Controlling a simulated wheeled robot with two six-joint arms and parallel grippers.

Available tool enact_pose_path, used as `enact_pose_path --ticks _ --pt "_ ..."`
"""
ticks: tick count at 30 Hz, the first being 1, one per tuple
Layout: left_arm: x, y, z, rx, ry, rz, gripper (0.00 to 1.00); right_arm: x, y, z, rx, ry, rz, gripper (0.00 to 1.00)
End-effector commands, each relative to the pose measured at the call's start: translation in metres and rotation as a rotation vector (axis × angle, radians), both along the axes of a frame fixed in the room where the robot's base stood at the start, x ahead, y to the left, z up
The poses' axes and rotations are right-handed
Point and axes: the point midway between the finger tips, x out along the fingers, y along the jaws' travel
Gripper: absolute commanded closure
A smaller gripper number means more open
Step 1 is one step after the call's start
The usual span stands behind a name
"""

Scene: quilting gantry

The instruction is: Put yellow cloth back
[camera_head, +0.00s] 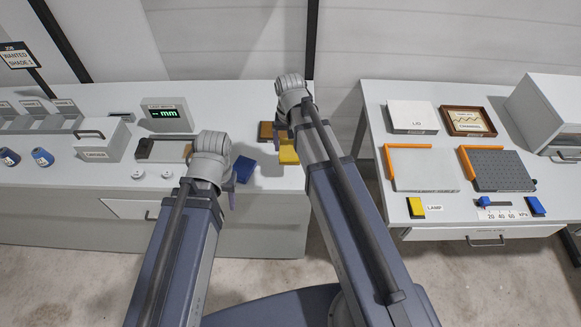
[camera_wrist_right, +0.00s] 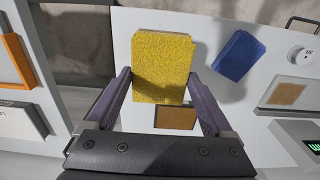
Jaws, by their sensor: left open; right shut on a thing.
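The yellow cloth (camera_head: 288,155), a thick square pad, shows at the right end of the left table in the head view. In the right wrist view the yellow cloth (camera_wrist_right: 163,62) fills the space between the two fingers. My right gripper (camera_wrist_right: 160,85) is shut on it. In the head view my right arm hides most of that gripper. I cannot tell whether the cloth touches the table. My left gripper (camera_head: 232,184) is open and empty, partly hidden by its wrist, close to the blue cloth (camera_head: 244,168).
A brown pad (camera_head: 265,130) lies behind the yellow cloth. The blue cloth (camera_wrist_right: 239,55) also shows in the right wrist view. A display reading mm (camera_head: 166,113) and a grey box (camera_head: 104,139) stand further left. A gap of floor separates the right table (camera_head: 372,100), which carries panels and trays.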

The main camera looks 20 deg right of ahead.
Motion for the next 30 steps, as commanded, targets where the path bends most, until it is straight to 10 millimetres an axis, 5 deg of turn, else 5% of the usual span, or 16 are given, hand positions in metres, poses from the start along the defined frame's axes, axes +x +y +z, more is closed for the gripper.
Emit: enact_pose_path --ticks 12,22,30 --pt "0.000 0.000 -0.058 0.000 0.000 0.000 0.50 0.000 0.000 -0.058 0.000 0.000 0.000 0.58" --pt "0.000 0.000 -0.067 0.000 0.000 0.001 0.50 0.000 0.000 -0.067 0.000 0.000 0.000 0.58" --pt "0.000 0.000 -0.098 0.000 0.000 0.001 0.50 0.000 0.000 -0.098 0.000 0.000 0.000 0.58"
